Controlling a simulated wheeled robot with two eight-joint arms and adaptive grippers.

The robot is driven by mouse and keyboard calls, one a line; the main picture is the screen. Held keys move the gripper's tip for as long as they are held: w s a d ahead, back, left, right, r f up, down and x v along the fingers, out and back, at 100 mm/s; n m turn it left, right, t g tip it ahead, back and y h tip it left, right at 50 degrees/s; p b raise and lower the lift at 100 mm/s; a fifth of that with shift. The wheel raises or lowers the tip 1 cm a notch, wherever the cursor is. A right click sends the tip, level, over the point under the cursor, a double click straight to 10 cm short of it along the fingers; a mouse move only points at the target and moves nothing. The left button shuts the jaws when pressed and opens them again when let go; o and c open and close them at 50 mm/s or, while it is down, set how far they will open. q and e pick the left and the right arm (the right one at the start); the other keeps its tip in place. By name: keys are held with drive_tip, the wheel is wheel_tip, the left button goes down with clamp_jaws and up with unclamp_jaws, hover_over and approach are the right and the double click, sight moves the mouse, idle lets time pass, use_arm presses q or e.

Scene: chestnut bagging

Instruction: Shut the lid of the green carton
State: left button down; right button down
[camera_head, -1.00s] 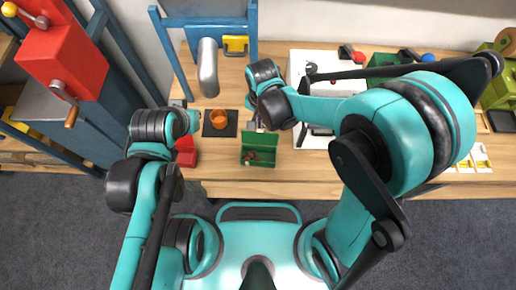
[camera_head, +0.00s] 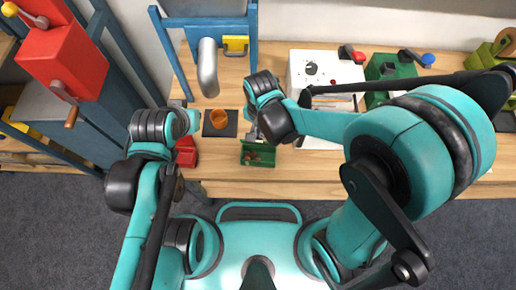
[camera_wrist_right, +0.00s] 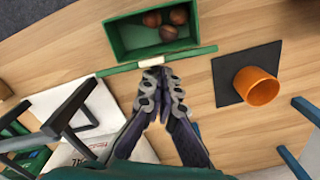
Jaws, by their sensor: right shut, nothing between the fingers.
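The green carton (camera_head: 259,163) stands on the table in the head view, with several brown chestnuts inside. In the right wrist view the carton (camera_wrist_right: 122,39) is open and chestnuts (camera_wrist_right: 168,25) show in it. Its lid (camera_wrist_right: 157,63) shows there as a thin, nearly edge-on green strip along the carton's near side. My right gripper (camera_wrist_right: 161,77) is shut and empty, its fingertips right at the lid's outer side; I cannot tell whether they touch. In the head view my right gripper (camera_head: 254,133) is just behind the carton, partly hidden by its wrist.
An orange cup (camera_head: 219,118) stands on a dark mat (camera_head: 211,130) behind and left of the carton. A red bin (camera_head: 186,153) is at the left. A white panel with a knob (camera_head: 311,68) is at the back right. Bare table lies right of the carton.

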wheel_tip(320, 180, up, 7)
drive_tip(key=p, duration=0.5)
drive_tip(key=shift+s+p, duration=0.2)
drive_tip(key=shift+p, duration=0.1)
drive_tip(key=shift+d, duration=0.1)
idle(1.0)
drive_tip(key=d+r+n+t+b, duration=0.3)
drive_tip(key=d, duration=0.6)
drive_tip(key=s+d+r+n+t+b, duration=0.1)
drive_tip(key=d+r+n+t+b, duration=0.2)
drive_tip(key=d, duration=0.6)
drive_tip(key=shift+s+r+t, duration=0.15)
drive_tip(key=shift+t, duration=0.35)
